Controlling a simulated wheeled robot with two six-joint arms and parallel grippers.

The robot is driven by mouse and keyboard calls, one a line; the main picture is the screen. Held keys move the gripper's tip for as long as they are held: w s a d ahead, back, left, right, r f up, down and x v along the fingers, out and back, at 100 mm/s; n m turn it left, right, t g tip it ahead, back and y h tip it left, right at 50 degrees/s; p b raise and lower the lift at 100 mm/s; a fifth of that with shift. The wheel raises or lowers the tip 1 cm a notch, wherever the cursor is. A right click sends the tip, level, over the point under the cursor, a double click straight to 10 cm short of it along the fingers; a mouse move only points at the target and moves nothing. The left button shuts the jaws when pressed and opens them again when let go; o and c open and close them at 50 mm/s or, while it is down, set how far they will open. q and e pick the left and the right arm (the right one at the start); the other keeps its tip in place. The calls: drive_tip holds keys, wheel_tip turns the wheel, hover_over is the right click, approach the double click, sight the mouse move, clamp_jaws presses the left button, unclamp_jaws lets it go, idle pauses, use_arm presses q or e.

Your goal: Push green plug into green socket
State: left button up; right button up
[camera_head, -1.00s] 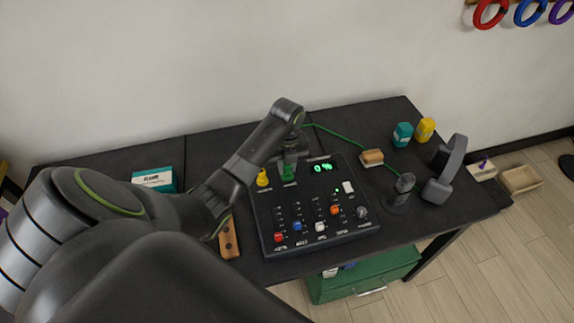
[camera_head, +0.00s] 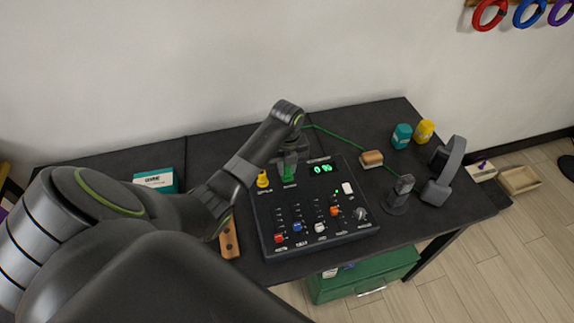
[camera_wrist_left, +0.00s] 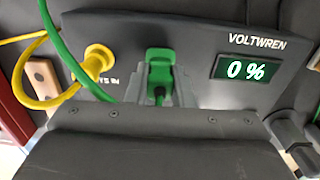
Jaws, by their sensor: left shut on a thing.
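My left gripper (camera_head: 288,170) is over the back edge of the dark control panel (camera_head: 340,229), pointing down. It is shut on the green plug (camera_wrist_left: 160,62), whose green cable runs away across the table. The plug stands between the fingers at the panel, left of the display reading 0 % (camera_head: 323,169). The green socket is hidden under the plug and fingers, so I cannot tell how deep the plug sits. A yellow plug (camera_head: 263,179) with a yellow cable stands just left of it; it also shows in the left wrist view (camera_wrist_left: 98,58). My right gripper is not in view.
Several knobs and sliders cover the panel. A wooden block (camera_head: 371,159), a dark upright device (camera_head: 401,190), headphones (camera_head: 445,170), a teal jar (camera_head: 402,136) and a yellow jar (camera_head: 424,131) stand to the right. A teal box (camera_head: 155,180) lies left.

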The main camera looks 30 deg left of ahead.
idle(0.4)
use_arm(q)
drive_tip(key=shift+p, duration=0.45)
idle(0.8)
drive_tip(key=shift+p, duration=0.35)
drive_tip(key=shift+f+b, duration=0.3)
drive_tip(key=shift+f, duration=0.4)
drive_tip(key=o, duration=1)
drive_tip(key=shift+r, duration=0.15)
